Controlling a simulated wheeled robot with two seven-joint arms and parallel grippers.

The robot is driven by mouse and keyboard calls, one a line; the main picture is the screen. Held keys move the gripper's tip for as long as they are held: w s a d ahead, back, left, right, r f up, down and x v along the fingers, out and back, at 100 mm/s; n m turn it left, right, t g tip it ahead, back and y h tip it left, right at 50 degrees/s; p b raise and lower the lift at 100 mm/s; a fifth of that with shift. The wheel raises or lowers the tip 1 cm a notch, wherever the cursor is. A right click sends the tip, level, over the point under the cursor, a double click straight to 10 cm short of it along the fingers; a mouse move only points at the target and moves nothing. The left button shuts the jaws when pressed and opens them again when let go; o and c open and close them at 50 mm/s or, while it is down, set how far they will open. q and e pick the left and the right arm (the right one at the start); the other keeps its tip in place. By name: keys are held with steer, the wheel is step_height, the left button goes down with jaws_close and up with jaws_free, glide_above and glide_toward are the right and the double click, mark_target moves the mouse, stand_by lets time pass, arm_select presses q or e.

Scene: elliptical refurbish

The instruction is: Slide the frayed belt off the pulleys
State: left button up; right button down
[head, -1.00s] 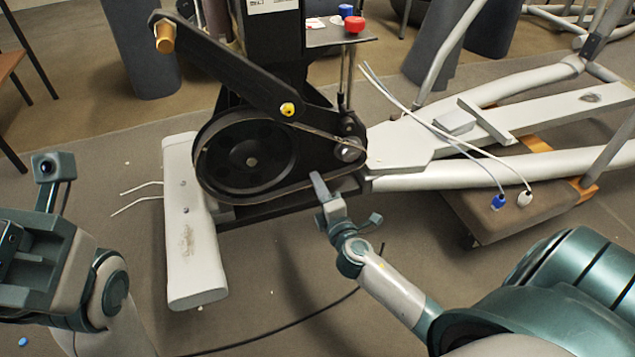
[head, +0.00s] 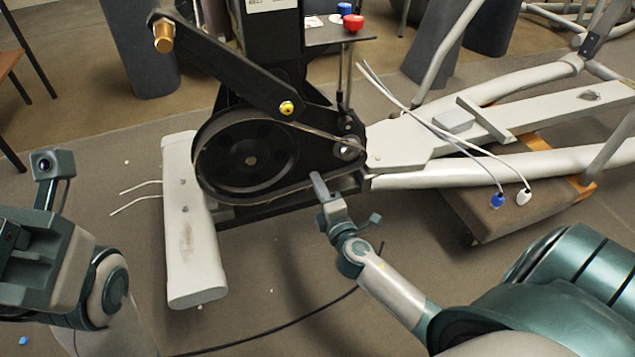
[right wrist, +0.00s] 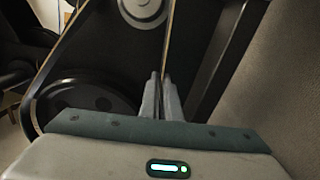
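The frayed belt (head: 308,129) is a thin brownish band around the large black pulley (head: 222,163) and the small silver pulley (head: 347,149). In the right wrist view the belt (right wrist: 167,48) runs edge-on down between my right fingertips, with the small pulley (right wrist: 143,9) above. My right gripper (head: 318,184) is at the lower run, between the pulleys. Its fingers (right wrist: 161,88) are close together and look shut on the belt; the contact itself is mostly hidden. My left gripper (head: 45,178) is at the left edge, away from the machine; its opening is unclear.
A black arm (head: 225,68) with a brass-coloured end slants above the large pulley. A pale foot bar (head: 193,250) stands left of it. Pale rails and loose cables (head: 455,145) lie to the right. A black cable (head: 290,325) crosses the floor in front.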

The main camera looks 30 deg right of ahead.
steer(key=shift+s, duration=0.15)
stand_by(0.5)
steer(key=shift+s+a, duration=0.1)
steer(key=shift+s, duration=0.05)
stand_by(0.4)
steer(key=shift+s, duration=0.3)
stand_by(0.5)
steer(key=shift+s+a, duration=0.1)
steer(key=shift+s, duration=0.05)
stand_by(0.4)
